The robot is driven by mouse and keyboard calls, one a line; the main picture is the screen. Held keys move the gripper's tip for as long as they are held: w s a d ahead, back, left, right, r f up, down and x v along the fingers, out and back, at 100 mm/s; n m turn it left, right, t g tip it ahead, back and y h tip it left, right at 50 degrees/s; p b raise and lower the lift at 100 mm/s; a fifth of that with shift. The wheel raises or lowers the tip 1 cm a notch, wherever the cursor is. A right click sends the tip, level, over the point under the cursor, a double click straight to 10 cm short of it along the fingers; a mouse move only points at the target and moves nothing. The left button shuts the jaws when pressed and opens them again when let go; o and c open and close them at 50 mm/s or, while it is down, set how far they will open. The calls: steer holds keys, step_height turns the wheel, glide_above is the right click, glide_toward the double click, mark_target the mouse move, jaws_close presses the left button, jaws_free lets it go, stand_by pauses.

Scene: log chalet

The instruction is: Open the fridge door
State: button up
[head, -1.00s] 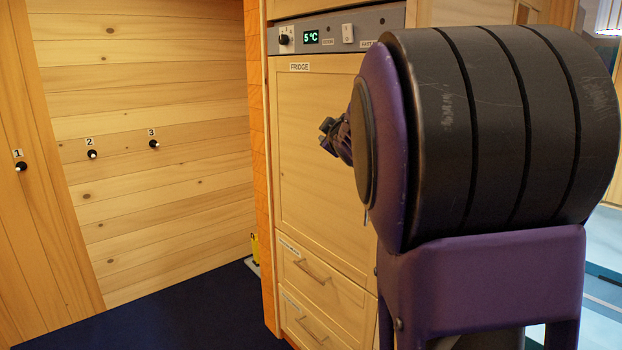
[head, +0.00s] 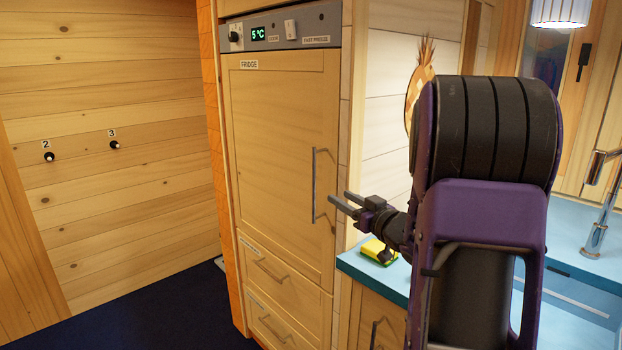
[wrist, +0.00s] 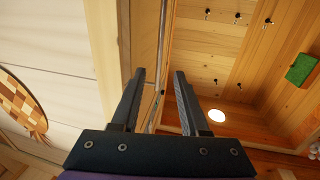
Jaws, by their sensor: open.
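The fridge door (head: 275,150) is shut, a wooden panel labelled FRIDGE in the head view. Its handle (head: 314,188) is an upright metal bar near the door's right edge. My gripper (head: 338,198) is open and empty, just right of the handle's lower half, its fingers pointing left towards the bar. In the wrist view my gripper (wrist: 160,75) has its fingers spread, and the handle (wrist: 162,40) shows as a thin bar in line with the gap between them. I see no contact. Whether the bar is between the tips or beyond them, I cannot tell.
A control panel (head: 280,32) reading 5 °C is above the door. Drawers (head: 268,270) are below it. A blue counter (head: 350,262) with a yellow sponge (head: 378,250) lies under my arm at right, near a tap (head: 597,215). Dark floor left of the fridge looks clear.

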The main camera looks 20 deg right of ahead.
mark_target(313, 181)
steer(key=w, duration=0.5)
steer(key=w+a, duration=0.1)
steer(key=w, duration=0.5)
steer(key=w+a, duration=0.1)
steer(key=w, duration=0.4)
steer(key=shift+w+a, duration=0.2)
steer(key=shift+a, duration=0.05)
steer(key=shift+c, duration=0.2)
jaws_close()
stand_by(0.5)
